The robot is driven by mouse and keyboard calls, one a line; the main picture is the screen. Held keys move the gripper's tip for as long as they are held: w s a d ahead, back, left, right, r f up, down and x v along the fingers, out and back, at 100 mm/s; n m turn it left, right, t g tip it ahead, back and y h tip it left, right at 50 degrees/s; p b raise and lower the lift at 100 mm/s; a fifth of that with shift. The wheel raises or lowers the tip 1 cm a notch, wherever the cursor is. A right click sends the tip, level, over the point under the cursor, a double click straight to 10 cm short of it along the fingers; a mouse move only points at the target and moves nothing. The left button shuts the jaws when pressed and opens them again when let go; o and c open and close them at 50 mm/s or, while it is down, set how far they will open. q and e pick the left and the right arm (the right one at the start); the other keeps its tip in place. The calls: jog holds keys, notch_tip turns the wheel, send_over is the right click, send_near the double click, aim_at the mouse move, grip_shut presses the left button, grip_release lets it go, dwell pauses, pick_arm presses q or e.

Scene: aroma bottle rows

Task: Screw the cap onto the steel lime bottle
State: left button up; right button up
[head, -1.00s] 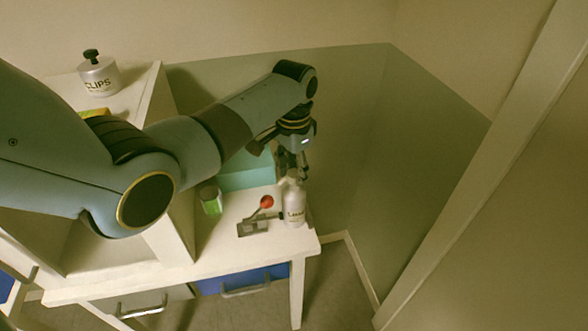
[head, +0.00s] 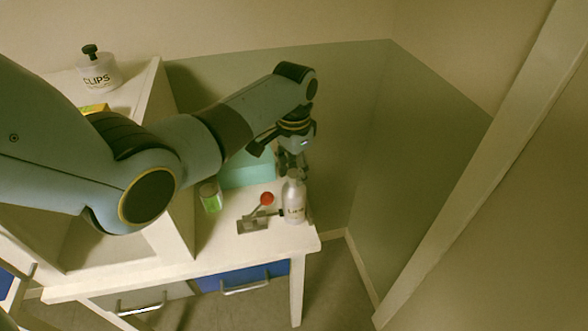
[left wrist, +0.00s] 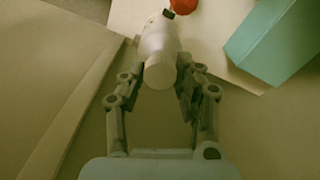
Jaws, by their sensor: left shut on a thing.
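My left gripper (head: 292,171) is at the bottle's top in the head view. In the left wrist view, the left gripper (left wrist: 159,68) has a finger on either side of a pale round cap (left wrist: 159,73), and it is shut on it. The bottle (left wrist: 158,35) lies in line beyond the cap. I cannot tell whether the cap is seated on the neck. My right gripper is not in view.
A grey metal piece (head: 253,226) and a red ball-topped part (head: 267,198) are close left of the bottle. A green-labelled jar (head: 210,197) and a teal box (head: 246,172) stand further left and behind. A CLIPS jar (head: 100,74) stands on the shelf unit.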

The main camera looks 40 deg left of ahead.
pick_arm(q)
jog(key=shift+f, duration=0.4)
jog(key=shift+f, duration=0.3)
dwell(1.0)
jog(key=o, duration=0.8)
jog(key=shift+c, duration=0.5)
jog(key=shift+r, duration=0.55)
notch_tip(320, 180, up, 5)
jog(key=shift+f, duration=0.2)
jog(key=shift+r, duration=0.7)
jog(key=shift+o, duration=0.3)
